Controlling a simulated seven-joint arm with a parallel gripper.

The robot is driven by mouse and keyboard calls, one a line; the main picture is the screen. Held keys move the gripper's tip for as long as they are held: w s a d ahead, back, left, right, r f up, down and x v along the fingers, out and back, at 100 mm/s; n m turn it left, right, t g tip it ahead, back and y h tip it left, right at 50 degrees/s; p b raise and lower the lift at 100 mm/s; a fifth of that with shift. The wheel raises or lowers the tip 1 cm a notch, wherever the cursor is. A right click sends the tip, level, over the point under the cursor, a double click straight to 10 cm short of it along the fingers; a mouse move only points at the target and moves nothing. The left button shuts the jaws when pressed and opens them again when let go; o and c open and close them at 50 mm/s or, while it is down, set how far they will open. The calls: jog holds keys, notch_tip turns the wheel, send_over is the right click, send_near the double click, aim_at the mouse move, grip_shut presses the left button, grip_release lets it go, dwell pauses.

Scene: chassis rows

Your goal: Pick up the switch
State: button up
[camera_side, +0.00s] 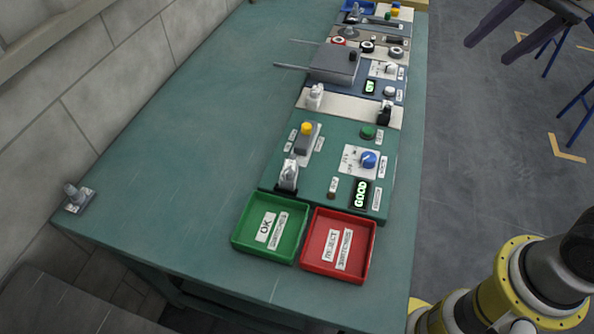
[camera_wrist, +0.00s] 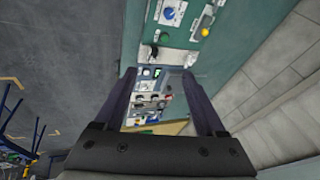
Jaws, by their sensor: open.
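Several switch-like parts show in the side view, and I cannot tell which one the task means. A grey switch with a knobbed lever (camera_side: 75,196) stands alone near the table's left corner. A silver switch (camera_side: 289,175) stands on the green panel, beside a grey block with a yellow button (camera_side: 305,135). A pale switch (camera_side: 315,96) and a dark switch (camera_side: 385,112) stand on a cream strip. My gripper (camera_wrist: 158,72) is open and empty, with two dark fingers apart. Its fingers also show at the side view's top right (camera_side: 489,50), away from these parts.
A green OK tray (camera_side: 239,238) and a red reject tray (camera_side: 307,262) lie at the panel's near end, without visible parts in them. A grey box with protruding rods (camera_side: 335,63) and more panels crowd the far end. The table's left half (camera_side: 190,150) is mostly clear.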

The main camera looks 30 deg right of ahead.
jog(key=w+a+m+g, duration=0.1)
jog(key=w+a+g, duration=0.1)
jog(key=w+a, duration=0.65)
jog(key=n+g, duration=0.1)
jog(key=g, duration=0.2)
send_over(290, 165)
notch_tip(290, 165, down, 19)
jog(key=shift+h, duration=0.3)
jog(key=f, duration=0.7)
jog(key=shift+w+d, duration=0.1)
jog(key=shift+d, duration=0.3)
jog(key=shift+a+f, duration=0.2)
jog(key=shift+f, duration=1.35)
jog(key=shift+a+f, duration=0.15)
jog(key=shift+f, duration=1.4)
grip_shut()
